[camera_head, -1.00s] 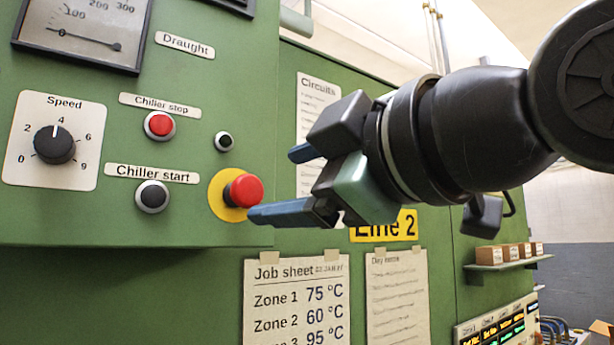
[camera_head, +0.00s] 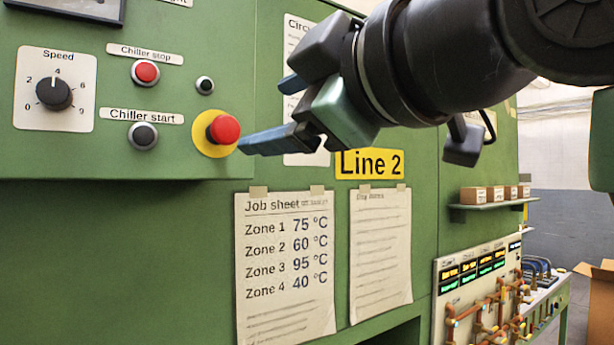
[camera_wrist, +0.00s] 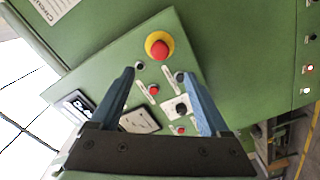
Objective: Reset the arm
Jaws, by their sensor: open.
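My gripper (camera_head: 266,112) is open and empty in the head view, at the upper middle, in front of the green machine. Its lower blue finger ends just right of the red mushroom button on a yellow disc (camera_head: 223,129); I cannot tell how far apart they are in depth. In the wrist view my gripper (camera_wrist: 160,75) shows two blue fingers spread wide, with nothing between them but the panel behind. The red mushroom button (camera_wrist: 159,48) lies beyond the fingertips there. My arm reaches in from the upper right of the head view.
The green panel (camera_head: 110,235) carries a speed knob (camera_head: 54,93), a red chiller stop button (camera_head: 146,72) and a black chiller start button (camera_head: 143,135). A job sheet (camera_head: 285,262) hangs below. A shelf with small boxes (camera_head: 490,208) and a pipework board (camera_head: 480,290) are at right.

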